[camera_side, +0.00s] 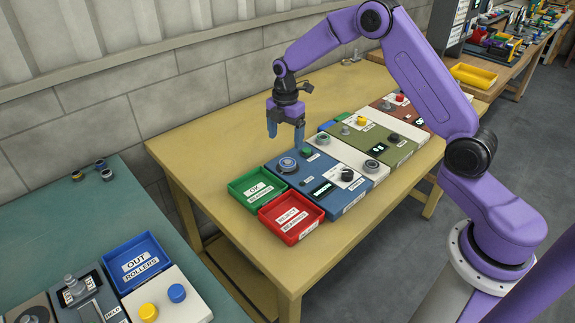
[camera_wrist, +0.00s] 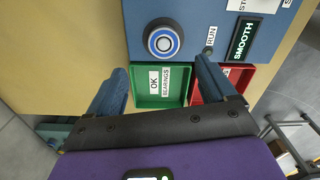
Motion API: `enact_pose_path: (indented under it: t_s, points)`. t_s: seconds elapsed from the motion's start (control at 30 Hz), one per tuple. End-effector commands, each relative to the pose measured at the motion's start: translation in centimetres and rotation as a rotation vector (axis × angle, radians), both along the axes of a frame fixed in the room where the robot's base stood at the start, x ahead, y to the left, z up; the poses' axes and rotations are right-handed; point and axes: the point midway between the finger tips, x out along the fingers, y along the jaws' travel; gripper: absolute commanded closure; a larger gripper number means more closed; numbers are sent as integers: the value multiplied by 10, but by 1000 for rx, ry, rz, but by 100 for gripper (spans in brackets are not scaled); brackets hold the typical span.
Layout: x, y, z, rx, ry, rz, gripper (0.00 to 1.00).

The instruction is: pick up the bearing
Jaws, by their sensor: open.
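A round ring-shaped part, which looks like the bearing (camera_side: 288,164), sits on a dark round seat at the left end of the blue panel (camera_side: 318,193). In the wrist view the bearing (camera_wrist: 162,41) shows blue and white rings, with the dark seat around it. My gripper (camera_side: 286,138) is open and empty above that end of the panel. In the wrist view its two blue fingers (camera_wrist: 160,66) are spread wide, with the bearing beyond their tips and roughly centred between them. Nothing visible hides the bearing.
A green "OK BEARINGS" bin (camera_side: 236,191) and a red reject-bearings bin (camera_side: 266,219) stand beside the blue panel. A knob (camera_side: 347,174) and a lit "SMOOTH" display (camera_wrist: 244,40) are on the panel. White, green and brown panels extend rightward; bare tabletop lies leftward.

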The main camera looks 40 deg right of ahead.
Motion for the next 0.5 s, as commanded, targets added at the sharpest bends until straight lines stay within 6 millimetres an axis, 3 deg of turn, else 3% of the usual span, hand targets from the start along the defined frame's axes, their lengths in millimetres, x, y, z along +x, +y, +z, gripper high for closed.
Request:
enact_pose_path:
  t_s: [0.1, 0.5]
  points:
    - [-1, 0, -20, -1, 3, 0, 16]
    - [-5, -2, -53, -1, 4, -1, 16]
